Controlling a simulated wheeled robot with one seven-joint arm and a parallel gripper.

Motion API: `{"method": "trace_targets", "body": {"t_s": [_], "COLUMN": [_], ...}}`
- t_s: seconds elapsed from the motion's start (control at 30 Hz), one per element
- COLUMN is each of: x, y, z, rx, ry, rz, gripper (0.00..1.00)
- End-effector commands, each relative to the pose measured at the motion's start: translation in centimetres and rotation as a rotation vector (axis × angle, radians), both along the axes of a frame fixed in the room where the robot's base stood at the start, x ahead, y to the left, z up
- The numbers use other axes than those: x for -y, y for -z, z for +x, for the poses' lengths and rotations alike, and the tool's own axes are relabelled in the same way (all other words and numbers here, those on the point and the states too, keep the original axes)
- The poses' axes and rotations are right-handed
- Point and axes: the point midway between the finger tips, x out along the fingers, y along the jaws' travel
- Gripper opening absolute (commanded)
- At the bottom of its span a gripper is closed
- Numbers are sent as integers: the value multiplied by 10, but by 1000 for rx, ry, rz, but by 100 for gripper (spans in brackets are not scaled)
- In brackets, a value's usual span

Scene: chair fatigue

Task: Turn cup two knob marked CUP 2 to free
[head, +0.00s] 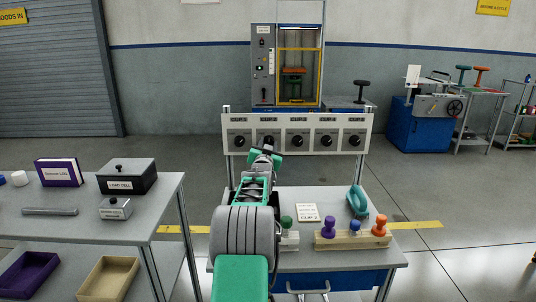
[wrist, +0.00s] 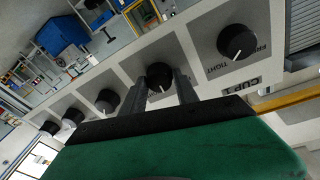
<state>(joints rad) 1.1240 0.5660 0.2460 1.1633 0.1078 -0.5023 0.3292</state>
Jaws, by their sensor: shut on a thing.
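The pale panel (head: 297,119) carries a row of black knobs. The CUP 2 knob (wrist: 159,76) is second from the panel's left end in the head view and sits beside the knob marked CUP 1 (wrist: 237,41). My gripper (wrist: 161,92) has its two fingers on either side of the CUP 2 knob and is shut on it. The knob's white pointer line shows between the fingers. Its own labels are hidden behind my gripper. In the head view my gripper (head: 267,147) covers the lower part of this knob.
More knobs continue along the panel, with one (head: 297,142) in the middle. Below is a bench (head: 330,259) with a card (head: 307,212), a teal handle-like item (head: 357,201) and a wooden rack (head: 352,240) of coloured knobs. A side table (head: 85,218) stands at left.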

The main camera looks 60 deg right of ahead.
Motion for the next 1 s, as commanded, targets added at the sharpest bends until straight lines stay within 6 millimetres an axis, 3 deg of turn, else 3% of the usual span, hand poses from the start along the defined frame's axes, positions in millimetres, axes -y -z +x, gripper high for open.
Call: {"method": "trace_targets", "body": {"t_s": [0.03, 0.6, 1.0], "x": [0, 1, 2], "y": [7, 6, 4], "z": [-1, -2, -3], "rx": [-38, -513, -737], "ry": [1, 2, 2], "rz": [-18, -260, -374], "gripper": [0, 0, 0]}}
